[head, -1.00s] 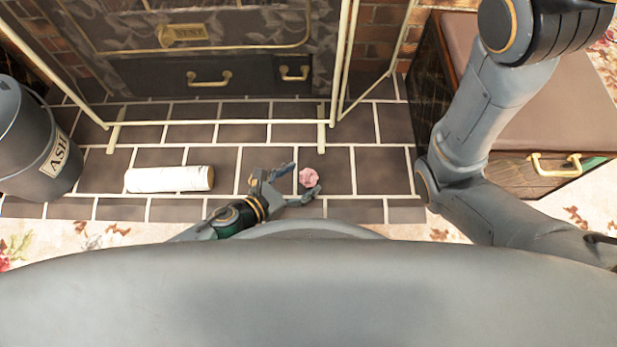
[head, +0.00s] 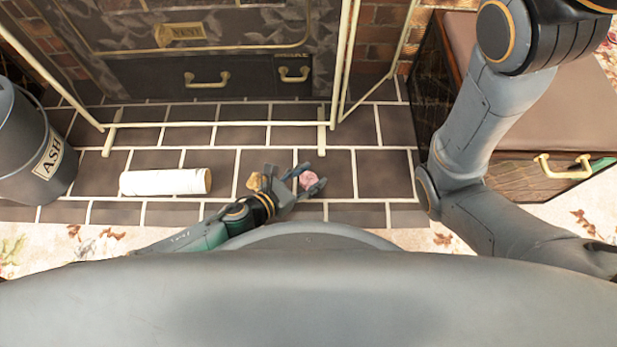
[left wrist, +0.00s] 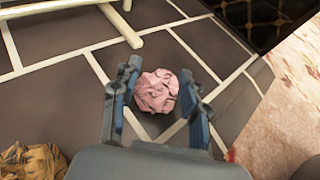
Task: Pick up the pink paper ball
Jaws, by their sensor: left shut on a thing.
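The pink paper ball (head: 307,180) is a crumpled ball over the dark tiled hearth. In the head view my left gripper (head: 312,179) reaches in from the lower left, with its fingers on either side of the ball. In the left wrist view the pink paper ball (left wrist: 156,91) sits between the two fingers of my left gripper (left wrist: 160,98), which is shut on it. Whether the ball still touches the tiles cannot be told. My right arm stands at the right in the head view; its gripper is out of view.
A white paper roll (head: 165,182) lies on the hearth left of my gripper. A grey ash bucket (head: 30,145) stands at the far left. The fireplace screen's foot bar (head: 215,124) is behind. A cushioned box (head: 530,110) stands at the right. A crumpled brown thing (left wrist: 32,162) shows in the wrist view.

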